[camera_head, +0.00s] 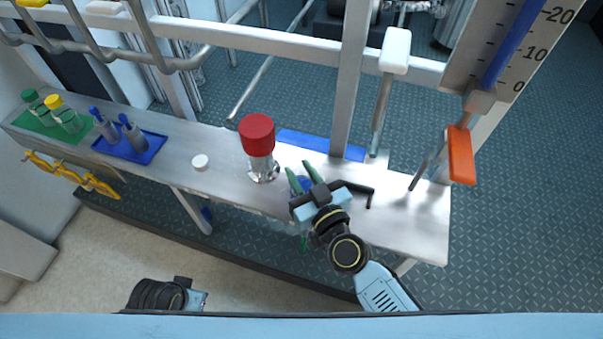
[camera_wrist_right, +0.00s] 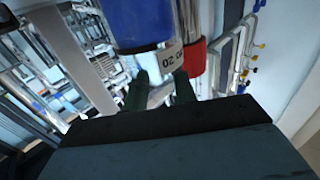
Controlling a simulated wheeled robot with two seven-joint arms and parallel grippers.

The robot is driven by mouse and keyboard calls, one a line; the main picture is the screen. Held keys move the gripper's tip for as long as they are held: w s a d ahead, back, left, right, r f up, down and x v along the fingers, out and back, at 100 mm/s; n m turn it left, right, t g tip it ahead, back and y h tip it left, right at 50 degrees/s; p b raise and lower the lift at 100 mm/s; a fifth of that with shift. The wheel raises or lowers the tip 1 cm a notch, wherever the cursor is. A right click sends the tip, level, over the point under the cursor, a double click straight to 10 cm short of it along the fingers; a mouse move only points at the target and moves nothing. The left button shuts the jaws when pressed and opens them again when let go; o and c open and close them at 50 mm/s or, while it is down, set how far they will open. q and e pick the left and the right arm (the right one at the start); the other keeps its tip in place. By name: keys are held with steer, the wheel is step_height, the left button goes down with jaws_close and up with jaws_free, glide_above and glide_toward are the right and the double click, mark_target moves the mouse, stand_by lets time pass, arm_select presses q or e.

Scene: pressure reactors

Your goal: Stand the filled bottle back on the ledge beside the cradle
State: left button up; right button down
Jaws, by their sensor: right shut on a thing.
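My right gripper (camera_head: 300,178), with green fingers, is over the front edge of the ledge (camera_head: 225,178), just right of the red-capped metal vessel (camera_head: 262,165). It is shut on a bottle, of which a blue part (camera_head: 301,185) shows between the fingers; a faint clear shape below may be its body. In the right wrist view a blue cylinder (camera_wrist_right: 140,22) with a pale numbered band is beyond the green fingertips (camera_wrist_right: 162,90). The fill and the cradle cannot be made out. My left gripper (camera_head: 193,297) is partly visible at the bottom, its jaws unclear.
A white cap (camera_head: 200,162), blue tray (camera_head: 150,150) and green tray (camera_head: 72,136) are to the left. An upright post (camera_head: 350,85) stands behind. Bare ledge shows around the white cap and at the right end.

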steer(key=shift+f, duration=0.15)
steer(key=c, duration=1.1)
jaws_free()
arm_select(q)
steer(key=shift+w+d+r, duration=0.1)
steer(key=shift+d+r, duration=0.05)
steer(key=shift+r, duration=0.1)
arm_select(e)
steer(key=shift+r, duration=0.2)
arm_select(q)
steer(key=a+f, duration=0.1)
steer(key=s+a+f+p, duration=0.1)
steer(key=f, duration=0.1)
steer(key=shift+s+a+f, duration=0.1)
steer(key=shift+s+f, duration=0.1)
steer(key=shift+f, duration=0.05)
arm_select(e)
steer(key=v, duration=1.2)
